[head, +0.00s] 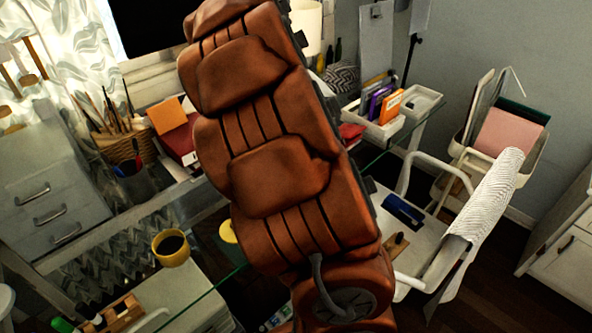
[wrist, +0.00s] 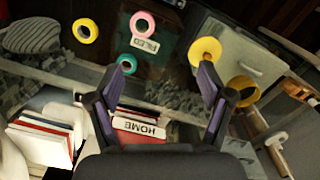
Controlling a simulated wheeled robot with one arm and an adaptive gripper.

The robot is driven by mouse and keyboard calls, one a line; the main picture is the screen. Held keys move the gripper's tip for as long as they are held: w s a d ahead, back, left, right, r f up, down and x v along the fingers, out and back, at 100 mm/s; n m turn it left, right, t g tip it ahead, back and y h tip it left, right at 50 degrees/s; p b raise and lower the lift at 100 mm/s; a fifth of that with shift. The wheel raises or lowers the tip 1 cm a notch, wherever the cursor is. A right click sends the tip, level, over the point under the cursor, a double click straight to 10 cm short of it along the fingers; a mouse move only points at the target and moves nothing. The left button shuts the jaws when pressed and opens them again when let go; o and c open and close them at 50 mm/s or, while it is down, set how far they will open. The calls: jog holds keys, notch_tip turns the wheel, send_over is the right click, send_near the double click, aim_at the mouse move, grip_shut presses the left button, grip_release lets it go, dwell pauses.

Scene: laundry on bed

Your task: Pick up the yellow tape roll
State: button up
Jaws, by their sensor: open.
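A yellow tape roll (wrist: 85,30) shows in the upper left of the wrist view as a flat ring with an open centre. My gripper (wrist: 164,70) is open and empty in that view, its two dark fingers spread wide. The roll is beyond and left of the left fingertip, apart from it. Another round yellow thing (wrist: 205,48) is near the right fingertip, and I cannot tell surely what it is. In the head view a yellow piece (head: 228,231) shows beside the brown chair, which hides part of it. I cannot tell which yellow thing this is. My gripper is not visible there.
The large brown leather chair (head: 268,130) blocks much of the glass desk in the head view. In the wrist view a pink roll (wrist: 142,22) and a teal roll (wrist: 127,63) lie near a dark folder.

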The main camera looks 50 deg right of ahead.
jog(key=w+d+f+n+t+y, duration=0.1)
jog(key=w+d+f+n, duration=0.25)
jog(key=d+f, duration=0.35)
jog(key=w+d+f+n, duration=0.3)
jog(key=d+f+n, duration=0.15)
jog(key=d, duration=0.45)
jog(key=shift+w+a+f+p, duration=0.15)
jog(key=shift+f+p, duration=0.25)
jog(key=shift+f, duration=1)
jog(key=shift+w+a+f+p, duration=0.1)
jog(key=shift+f+p, duration=0.25)
jog(key=shift+f, duration=1)
jog(key=shift+a+f, duration=0.1)
jog(key=shift+f, duration=0.7)
jog(key=c, duration=1)
jog(key=shift+w+r, duration=0.1)
